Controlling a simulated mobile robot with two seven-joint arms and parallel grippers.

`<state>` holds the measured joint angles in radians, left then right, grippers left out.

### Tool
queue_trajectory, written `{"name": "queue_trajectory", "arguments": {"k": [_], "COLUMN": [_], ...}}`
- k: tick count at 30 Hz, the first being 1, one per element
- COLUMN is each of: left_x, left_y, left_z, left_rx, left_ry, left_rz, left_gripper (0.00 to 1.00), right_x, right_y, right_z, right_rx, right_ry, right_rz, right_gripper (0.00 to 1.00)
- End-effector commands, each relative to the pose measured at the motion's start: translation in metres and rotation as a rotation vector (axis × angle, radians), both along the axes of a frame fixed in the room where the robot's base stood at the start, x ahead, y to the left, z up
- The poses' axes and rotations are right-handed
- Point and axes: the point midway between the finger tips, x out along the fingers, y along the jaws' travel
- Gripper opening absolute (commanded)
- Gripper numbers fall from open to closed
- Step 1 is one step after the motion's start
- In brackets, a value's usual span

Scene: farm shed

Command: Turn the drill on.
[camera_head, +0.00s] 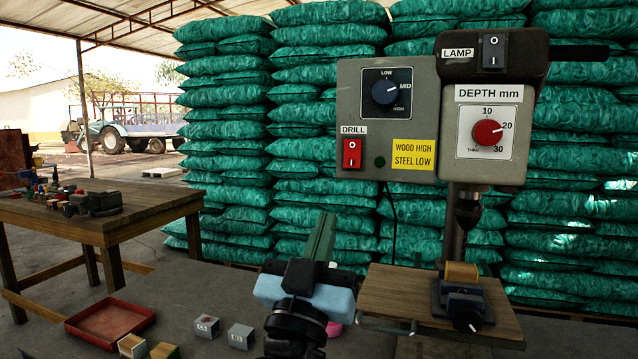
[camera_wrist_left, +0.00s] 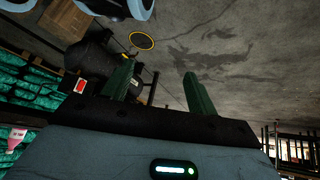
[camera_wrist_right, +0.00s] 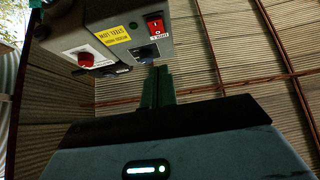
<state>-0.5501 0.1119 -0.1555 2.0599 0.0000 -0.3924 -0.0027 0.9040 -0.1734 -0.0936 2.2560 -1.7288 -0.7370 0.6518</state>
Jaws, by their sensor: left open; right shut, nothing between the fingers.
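The drill press (camera_head: 488,120) stands at the right with a grey control box (camera_head: 360,85). The red DRILL switch (camera_head: 352,153) is on the box's lower left, with a small dark lamp (camera_head: 379,162) to its right. My right gripper (camera_head: 327,220) has green fingers pressed together, empty, pointing up below and left of the switch. In the right wrist view the switch (camera_wrist_right: 154,25) is beyond the shut fingers (camera_wrist_right: 157,72), apart from them. My left gripper (camera_wrist_left: 158,72) shows only in its wrist view, its fingers apart and empty.
A block (camera_head: 462,272) sits in the vise on the drill's wooden table (camera_head: 400,292). A red tray (camera_head: 110,323) and several small blocks lie at lower left. Green sacks (camera_head: 300,110) are stacked behind.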

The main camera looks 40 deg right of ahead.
Motion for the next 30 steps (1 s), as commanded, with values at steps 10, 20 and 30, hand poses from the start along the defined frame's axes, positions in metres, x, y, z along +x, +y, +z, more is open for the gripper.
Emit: {"name": "queue_trajectory", "arguments": {"k": [10, 20, 30], "left_x": [-0.002, -0.001, 0.001], "left_y": [-0.001, 0.0, 0.0], "left_z": [0.001, 0.017, 0.045], "left_rx": [-0.001, 0.001, 0.001], "left_ry": [0.003, -0.001, -0.019], "left_rz": [0.0, -0.002, 0.002], "left_gripper": [0.58, 0.58, 0.58], "right_x": [-0.001, 0.012, 0.034], "right_y": [-0.001, -0.025, -0.07], "right_z": [0.002, 0.029, 0.068], "right_rx": [0.0, -0.002, 0.0], "right_ry": [-0.004, -0.007, -0.008], "right_rz": [-0.003, -0.003, -0.004], "right_gripper": [0.0, 0.0, 0.0]}}
